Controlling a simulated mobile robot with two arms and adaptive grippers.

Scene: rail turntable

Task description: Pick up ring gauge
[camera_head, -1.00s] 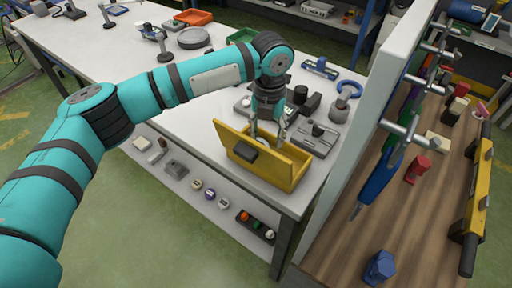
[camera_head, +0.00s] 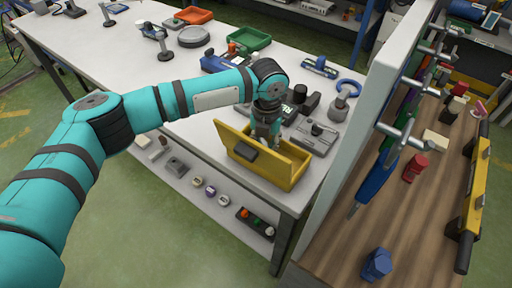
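A yellow box (camera_head: 291,179) with its lid raised stands at the front right corner of the white workbench. My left gripper (camera_head: 268,138) points down into this box, behind the raised lid. Its fingertips are mostly hidden by the lid and the box wall, so I cannot tell whether they are open or shut, or hold anything. I cannot make out a ring gauge inside the box. A blue ring-shaped part on a grey base (camera_head: 345,95) stands on the bench behind the box; I cannot tell what it is. My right gripper is not in view.
A grey block fixture (camera_head: 314,136) stands close behind the box. A white panel (camera_head: 375,110) with hanging tools rises to the right. A green tray (camera_head: 250,38) and an orange tray (camera_head: 194,15) lie farther back. A lower shelf holds several small parts.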

